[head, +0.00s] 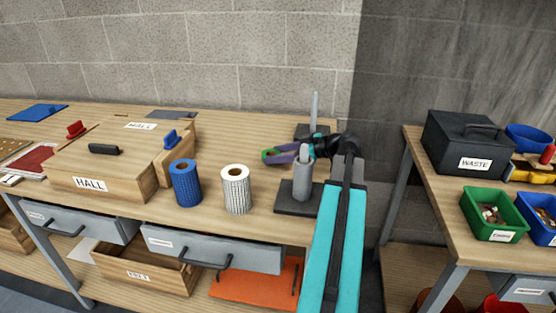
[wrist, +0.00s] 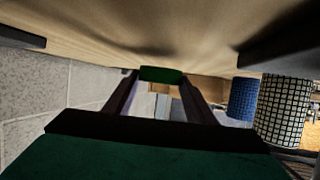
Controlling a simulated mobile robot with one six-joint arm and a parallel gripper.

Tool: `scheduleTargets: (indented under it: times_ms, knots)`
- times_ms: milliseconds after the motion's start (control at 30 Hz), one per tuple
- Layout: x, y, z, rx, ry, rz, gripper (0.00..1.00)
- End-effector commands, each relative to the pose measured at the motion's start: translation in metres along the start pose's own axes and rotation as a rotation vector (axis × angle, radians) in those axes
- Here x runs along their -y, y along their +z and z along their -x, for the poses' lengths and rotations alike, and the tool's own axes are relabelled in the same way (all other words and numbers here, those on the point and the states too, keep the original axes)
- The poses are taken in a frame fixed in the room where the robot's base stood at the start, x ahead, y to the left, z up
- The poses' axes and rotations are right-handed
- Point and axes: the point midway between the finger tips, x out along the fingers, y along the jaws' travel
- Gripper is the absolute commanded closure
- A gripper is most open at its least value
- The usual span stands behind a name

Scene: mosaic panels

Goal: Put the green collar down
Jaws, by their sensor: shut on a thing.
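My gripper (head: 272,156) is shut on the green collar (head: 266,156) above the back right of the wooden bench, left of the grey post. In the wrist view the green collar (wrist: 161,75) sits between the tips of my two dark fingers. Its full shape is hidden; only a green band shows. Whether it touches the bench top cannot be told.
A grey post on a dark base (head: 297,202) stands at the front right, and a thin upright rod (head: 314,110) behind it. A blue mosaic cylinder (head: 186,184) and a white one (head: 236,190) stand left. HALL boxes (head: 104,186) are farther left.

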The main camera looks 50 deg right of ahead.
Motion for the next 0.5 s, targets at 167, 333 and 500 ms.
scheduleTargets:
  times_ms: [167, 333, 500]
  knots:
    - [0.0, 0.015, -0.006, 0.0, -0.001, -0.002, 0.72]
    - [0.0, 0.02, -0.008, 0.0, 0.0, 0.001, 0.72]
    - [0.0, 0.02, -0.008, 0.0, 0.0, 0.001, 0.72]
